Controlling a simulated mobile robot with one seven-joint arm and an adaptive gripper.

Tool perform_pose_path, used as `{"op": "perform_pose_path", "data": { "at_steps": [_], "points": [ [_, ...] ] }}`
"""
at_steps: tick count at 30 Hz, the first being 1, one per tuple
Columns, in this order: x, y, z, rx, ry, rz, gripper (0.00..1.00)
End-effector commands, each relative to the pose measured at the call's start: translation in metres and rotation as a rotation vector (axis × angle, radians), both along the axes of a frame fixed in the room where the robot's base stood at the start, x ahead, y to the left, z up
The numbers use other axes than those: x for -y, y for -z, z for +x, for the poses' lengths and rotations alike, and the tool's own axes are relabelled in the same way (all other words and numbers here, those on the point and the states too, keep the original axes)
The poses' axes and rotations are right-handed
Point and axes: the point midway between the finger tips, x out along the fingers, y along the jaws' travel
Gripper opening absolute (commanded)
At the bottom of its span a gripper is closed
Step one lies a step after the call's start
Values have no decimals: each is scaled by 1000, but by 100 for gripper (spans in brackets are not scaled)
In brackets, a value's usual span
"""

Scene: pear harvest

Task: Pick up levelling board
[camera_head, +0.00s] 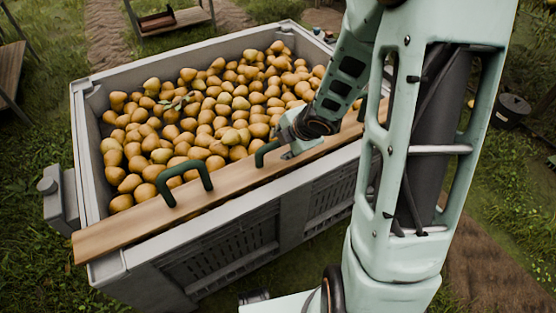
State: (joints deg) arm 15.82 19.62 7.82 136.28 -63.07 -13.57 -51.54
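The levelling board (228,183) is a long wooden plank lying along the near side of the grey bin, over its near rim. Its left end sticks out past the bin's corner, and its right part runs behind my arm. A dark green handle (184,180) stands on its left part. A second green handle (262,153) stands near its middle, partly hidden by my gripper. My gripper (290,152) is low over the board at this second handle. Its fingers are too small and hidden to tell whether they are open or closed on the handle.
The grey bin (82,145) is full of yellow-brown pears (205,115). A wooden bench (170,18) stands behind it, and another wooden piece (10,70) is at the left. A dark bucket (510,110) stands at the right. Grass surrounds the bin.

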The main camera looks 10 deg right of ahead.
Motion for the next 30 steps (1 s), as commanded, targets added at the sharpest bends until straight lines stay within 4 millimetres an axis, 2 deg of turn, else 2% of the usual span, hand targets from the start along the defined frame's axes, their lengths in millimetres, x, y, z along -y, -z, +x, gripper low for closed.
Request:
{"op": "perform_pose_path", "data": {
  "at_steps": [9,20,30],
  "points": [
    [-5,34,30,0,1,1,38],
    [-7,37,34,1,1,0,38],
    [-7,37,34,1,2,1,1]
  ]
}}
